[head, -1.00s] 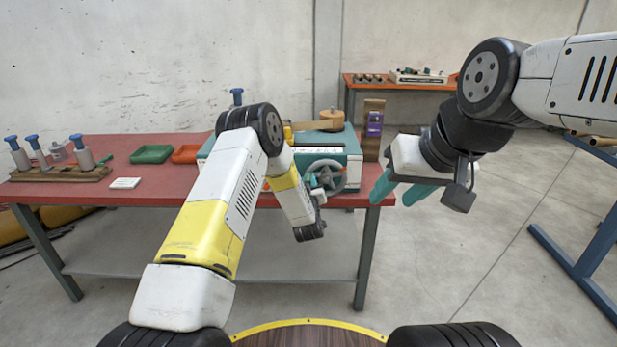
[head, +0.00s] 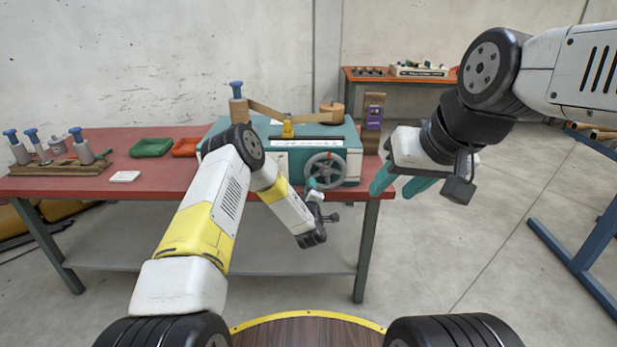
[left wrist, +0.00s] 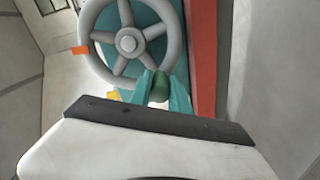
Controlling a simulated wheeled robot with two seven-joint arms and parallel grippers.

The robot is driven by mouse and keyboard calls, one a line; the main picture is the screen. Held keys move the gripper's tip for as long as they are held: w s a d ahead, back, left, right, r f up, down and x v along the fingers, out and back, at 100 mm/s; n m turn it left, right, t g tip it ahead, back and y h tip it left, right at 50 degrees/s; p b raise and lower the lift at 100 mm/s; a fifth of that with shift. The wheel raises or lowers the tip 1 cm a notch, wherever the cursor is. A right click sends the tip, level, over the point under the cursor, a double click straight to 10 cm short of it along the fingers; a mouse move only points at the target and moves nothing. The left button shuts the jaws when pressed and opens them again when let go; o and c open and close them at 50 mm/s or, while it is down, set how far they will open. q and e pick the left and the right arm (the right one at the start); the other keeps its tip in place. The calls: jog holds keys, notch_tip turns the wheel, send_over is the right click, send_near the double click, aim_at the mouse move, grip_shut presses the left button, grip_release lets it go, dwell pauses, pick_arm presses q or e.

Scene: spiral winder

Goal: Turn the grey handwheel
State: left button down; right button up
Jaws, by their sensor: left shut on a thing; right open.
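The grey handwheel (head: 325,158) is on the front right of a teal winder (head: 290,130) on the red table. It has several spokes and also fills the upper part of the left wrist view (left wrist: 128,43), with an orange mark on its rim. My left gripper (head: 312,184) is at the wheel's lower left edge in the head view. In the left wrist view its teal fingers (left wrist: 160,88) are shut on a dark green handle (left wrist: 159,87) at the wheel's rim. My right gripper (head: 396,186) is open and empty, right of the table.
The winder carries a blue-topped post (head: 237,90), a wooden arm and a round wooden block (head: 331,110). A brown stand (head: 373,120) is right of the winder.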

pick_arm(q)
jog(key=shift+d+f+n, duration=0.55)
jog(key=shift+d+n, duration=0.45)
jog(key=shift+n, duration=1.05)
jog(key=shift+d+f+n, duration=0.6)
jog(key=shift+d+n, duration=0.4)
jog(key=shift+n, duration=1)
jog(key=shift+d+f+n, duration=0.55)
jog(key=shift+d+n, duration=0.45)
jog(key=shift+n, duration=1.05)
jog(key=shift+s, duration=0.1)
jog(key=c, duration=1.2)
grip_release()
jog(key=shift+r, duration=0.1)
jog(key=shift+c, duration=0.2)
jog(key=s, duration=0.7)
jog(key=shift+s, duration=0.35)
